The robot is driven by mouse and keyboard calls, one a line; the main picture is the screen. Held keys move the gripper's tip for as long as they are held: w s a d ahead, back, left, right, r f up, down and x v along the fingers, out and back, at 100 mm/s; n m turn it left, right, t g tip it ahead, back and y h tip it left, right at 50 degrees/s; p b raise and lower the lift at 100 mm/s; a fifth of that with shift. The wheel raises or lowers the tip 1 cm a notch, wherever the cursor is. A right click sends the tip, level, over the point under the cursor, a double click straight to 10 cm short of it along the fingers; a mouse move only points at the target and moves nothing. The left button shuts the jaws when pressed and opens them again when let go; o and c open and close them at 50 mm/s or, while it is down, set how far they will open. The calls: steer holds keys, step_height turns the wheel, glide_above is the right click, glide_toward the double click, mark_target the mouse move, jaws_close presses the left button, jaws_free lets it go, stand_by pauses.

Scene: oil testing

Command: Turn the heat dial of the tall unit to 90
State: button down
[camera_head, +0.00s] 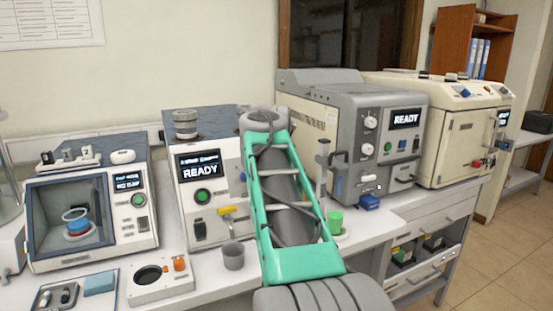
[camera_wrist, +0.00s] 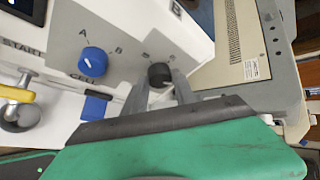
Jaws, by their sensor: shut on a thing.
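The tall unit (camera_head: 200,222) stands in the middle of the bench in the head view, with a lit READY screen. Its front panel also shows in the wrist view (camera_wrist: 125,62). A black dial (camera_wrist: 159,73) sits near the right end of that panel. My gripper (camera_wrist: 160,88) is shut on this dial, one finger on each side. Small marks around the dial are too blurred to read, and I cannot tell its setting. A blue dial (camera_wrist: 93,60) marked CELL, with A and B, sits to its left. In the head view my green arm hides the gripper and black dial.
A yellow-handled lever (camera_wrist: 14,95) and a blue block (camera_wrist: 95,106) are left of my gripper. A grey unit (camera_head: 345,195) stands close on the right of my arm.

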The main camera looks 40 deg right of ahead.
steer(key=c, duration=1)
jaws_free()
steer(key=v, duration=0.7)
steer(key=shift+s+a+r, duration=0.2)
